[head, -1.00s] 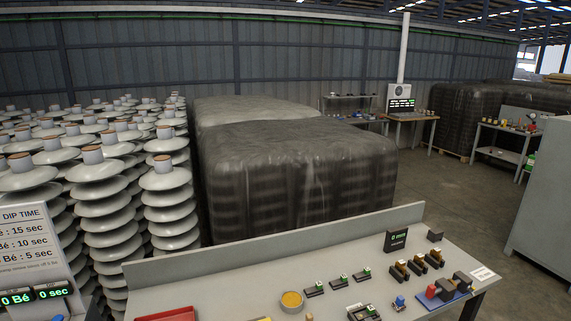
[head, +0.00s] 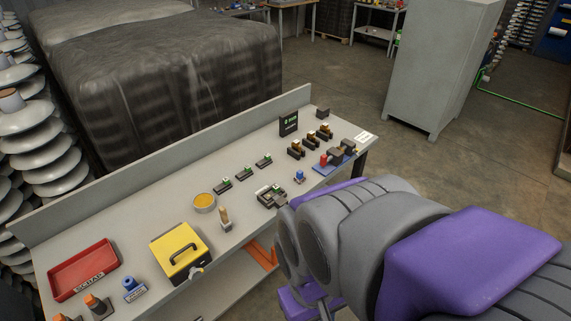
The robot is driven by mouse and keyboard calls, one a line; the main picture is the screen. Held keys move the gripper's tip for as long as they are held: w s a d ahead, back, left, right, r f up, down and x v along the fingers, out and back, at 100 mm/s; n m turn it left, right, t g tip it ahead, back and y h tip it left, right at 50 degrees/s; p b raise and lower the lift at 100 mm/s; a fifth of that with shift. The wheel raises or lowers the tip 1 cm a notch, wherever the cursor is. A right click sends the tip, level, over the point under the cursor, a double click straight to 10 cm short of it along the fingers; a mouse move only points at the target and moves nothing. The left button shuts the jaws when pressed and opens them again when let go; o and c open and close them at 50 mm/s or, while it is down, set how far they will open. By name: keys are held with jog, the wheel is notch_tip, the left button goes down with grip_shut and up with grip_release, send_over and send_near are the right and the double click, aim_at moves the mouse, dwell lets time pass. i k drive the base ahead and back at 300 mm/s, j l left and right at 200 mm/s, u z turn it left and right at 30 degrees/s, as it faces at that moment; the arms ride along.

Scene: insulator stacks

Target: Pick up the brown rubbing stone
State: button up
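No single piece is clearly the brown rubbing stone at this size. Several small brown blocks (head: 310,139) sit in black holders toward the right end of the grey workbench (head: 227,165). A small dark block (head: 322,113) stands at the back edge, beside a black display. A blue tray (head: 327,168) near the right end bears a red piece and dark grey-brown blocks. Grey and purple parts of my own body cover the lower right of the head view and hide some of the bench front. The fingers of my gripper do not show.
The bench has a raised back panel. On it are a red scrap tray (head: 84,268), a yellow box (head: 179,251), a yellow-filled bowl (head: 204,202) and several small devices. Wrapped pallets stand behind. A grey cabinet (head: 437,65) stands right, with open floor between.

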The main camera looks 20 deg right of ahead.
aim_at(299, 178)
jog(key=i+l, duration=0.75)
jog(key=i, duration=0.1)
